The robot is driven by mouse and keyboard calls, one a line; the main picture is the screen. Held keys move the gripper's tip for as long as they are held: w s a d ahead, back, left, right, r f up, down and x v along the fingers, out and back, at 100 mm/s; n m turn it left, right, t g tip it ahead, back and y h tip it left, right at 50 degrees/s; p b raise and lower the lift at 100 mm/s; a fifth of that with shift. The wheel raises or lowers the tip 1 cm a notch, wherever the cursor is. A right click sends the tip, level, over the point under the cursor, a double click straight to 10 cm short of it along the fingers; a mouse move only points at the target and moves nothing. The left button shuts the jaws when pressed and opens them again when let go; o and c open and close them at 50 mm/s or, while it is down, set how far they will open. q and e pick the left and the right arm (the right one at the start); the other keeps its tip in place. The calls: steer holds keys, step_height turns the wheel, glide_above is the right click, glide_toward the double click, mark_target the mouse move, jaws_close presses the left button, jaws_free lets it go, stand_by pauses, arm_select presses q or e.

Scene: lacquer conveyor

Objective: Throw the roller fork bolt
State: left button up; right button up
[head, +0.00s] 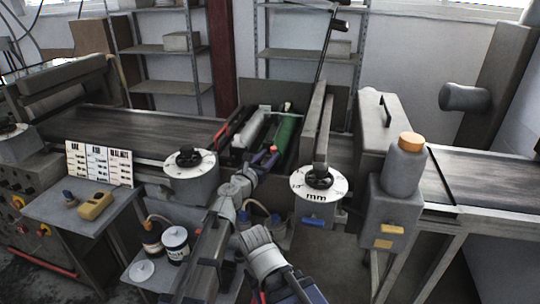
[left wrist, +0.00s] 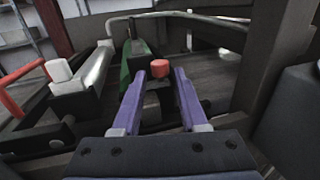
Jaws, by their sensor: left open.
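My left gripper (head: 264,158) reaches into the roller unit in the middle of the conveyor. In the left wrist view its two purple fingers (left wrist: 160,78) are open and spread apart. A small red knob (left wrist: 159,90) shows between the fingers, apparently the handle of the roller fork bolt. I cannot tell whether either finger touches it. Beside it lie the green roller (head: 287,132) and a pale metal roller (head: 258,128). The bolt's body is hidden.
A red bar (left wrist: 22,85) and a white-ended roller stand left of the left gripper. Two round dials (head: 190,172) (head: 320,182) flank the roller unit. A grey bottle with orange cap (head: 405,170) stands right. A side table (head: 85,208) stands left.

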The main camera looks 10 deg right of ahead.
arm_select(q)
steer(key=shift+w+d, duration=0.4)
steer(key=shift+w, duration=0.2)
steer(key=shift+c, duration=0.4)
jaws_close()
stand_by(0.6)
